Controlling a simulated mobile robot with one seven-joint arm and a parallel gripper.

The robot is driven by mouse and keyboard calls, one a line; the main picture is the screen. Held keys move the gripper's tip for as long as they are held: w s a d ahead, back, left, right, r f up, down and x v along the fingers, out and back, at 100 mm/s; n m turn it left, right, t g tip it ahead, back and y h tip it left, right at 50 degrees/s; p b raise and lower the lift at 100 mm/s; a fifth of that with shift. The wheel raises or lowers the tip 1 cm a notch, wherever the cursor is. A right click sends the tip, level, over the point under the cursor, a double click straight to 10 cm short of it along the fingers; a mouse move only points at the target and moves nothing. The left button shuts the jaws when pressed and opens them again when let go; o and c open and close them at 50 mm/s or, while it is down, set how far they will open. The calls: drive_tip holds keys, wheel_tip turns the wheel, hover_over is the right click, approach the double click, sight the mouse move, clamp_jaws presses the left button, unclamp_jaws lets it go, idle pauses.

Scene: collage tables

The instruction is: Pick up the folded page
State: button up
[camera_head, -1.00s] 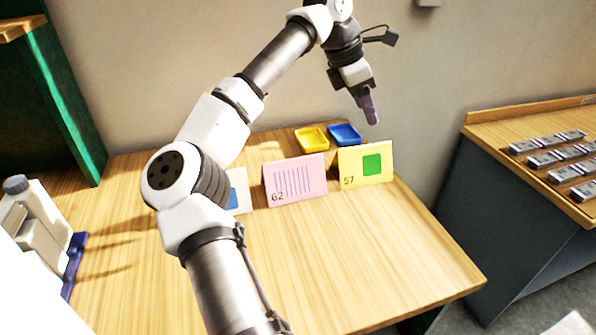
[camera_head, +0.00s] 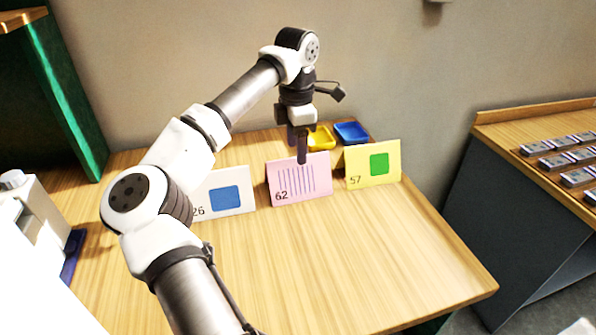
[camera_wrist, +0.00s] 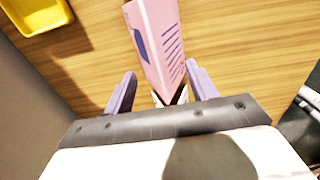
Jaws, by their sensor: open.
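A pink folded page (camera_head: 283,191) marked 62, with thin vertical lines, stands like a tent on the wooden table. A white folded page (camera_head: 238,202) marked 26 with a blue block stands to its left, and a yellow one (camera_head: 362,181) marked 57 with a green block to its right. My gripper (camera_head: 298,152) points down at the top of the pink page. In the wrist view, the pink page (camera_wrist: 160,30) lies between the two spread lilac fingers, with gaps on both sides. Part of the white page is hidden behind my arm.
A yellow tray (camera_head: 322,138) and a blue tray (camera_head: 352,132) sit behind the pages near the wall. A green shelf unit (camera_head: 75,110) and a white device (camera_head: 35,215) stand at left. The table (camera_head: 340,255) is bare in front. Another table with small devices (camera_head: 555,160) is at right.

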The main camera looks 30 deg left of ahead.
sight(298, 173)
drive_tip(key=shift+w+f+p, duration=0.2)
drive_tip(key=shift+f+p, duration=0.4)
drive_tip(key=shift+f, duration=1.5)
drive_tip(key=shift+c, duration=0.5)
drive_tip(key=c, duration=0.9)
